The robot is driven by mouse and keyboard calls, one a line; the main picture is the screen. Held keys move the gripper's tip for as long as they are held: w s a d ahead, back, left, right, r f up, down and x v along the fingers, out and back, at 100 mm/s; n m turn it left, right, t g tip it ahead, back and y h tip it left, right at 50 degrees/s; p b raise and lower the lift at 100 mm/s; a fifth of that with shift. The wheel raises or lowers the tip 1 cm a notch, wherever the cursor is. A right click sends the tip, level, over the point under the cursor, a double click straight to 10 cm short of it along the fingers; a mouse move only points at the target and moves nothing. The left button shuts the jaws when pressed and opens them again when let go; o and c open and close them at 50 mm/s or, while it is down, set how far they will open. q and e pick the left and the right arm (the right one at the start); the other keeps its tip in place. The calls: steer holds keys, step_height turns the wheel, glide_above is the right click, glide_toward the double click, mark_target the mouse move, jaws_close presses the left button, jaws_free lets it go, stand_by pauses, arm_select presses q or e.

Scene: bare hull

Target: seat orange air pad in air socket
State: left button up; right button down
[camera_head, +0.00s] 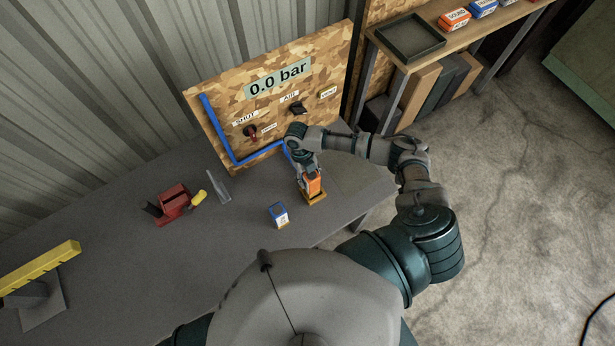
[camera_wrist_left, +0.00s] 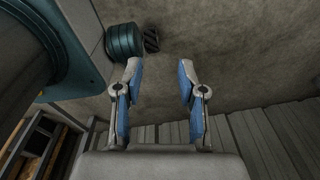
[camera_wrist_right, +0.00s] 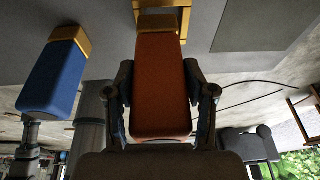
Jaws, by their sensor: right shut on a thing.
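The orange air pad (camera_head: 313,184) stands roughly upright near the right part of the table. My right gripper (camera_head: 306,174) is shut on it, with one finger on each side in the right wrist view (camera_wrist_right: 160,85). A gold frame, apparently the air socket (camera_head: 317,198), is at the pad's foot; it also shows in the right wrist view (camera_wrist_right: 186,20). The pad's gold end points at this frame. I cannot tell whether it is inside or just above it. My left gripper (camera_wrist_left: 160,78) is open and empty in the left wrist view, away from the table.
A blue pad (camera_head: 278,214) with a gold end stands nearby on the table (camera_head: 150,270). A camouflage panel (camera_head: 225,90) reading 0.0 bar stands behind, with a blue pipe (camera_head: 216,130). A red tool (camera_head: 173,202) and a yellow bar (camera_head: 40,272) are to the left.

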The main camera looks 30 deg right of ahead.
steer(key=shift+d, duration=0.2)
steer(key=shift+a+r, duration=0.1)
steer(key=shift+a, duration=0.3)
steer(key=shift+d+p, duration=0.3)
steer(key=shift+d, duration=0.6)
arm_select(q)
steer(key=shift+d+r, duration=0.35)
steer(key=shift+d, duration=0.35)
steer(key=shift+a+f, duration=0.1)
steer(key=shift+a, duration=0.25)
arm_select(e)
steer(key=shift+a, duration=0.2)
steer(key=shift+f, duration=0.2)
steer(key=shift+d+f+b, duration=0.2)
steer(key=shift+f+b, duration=0.15)
arm_select(q)
steer(key=shift+d+f, duration=0.15)
steer(key=shift+f, duration=0.1)
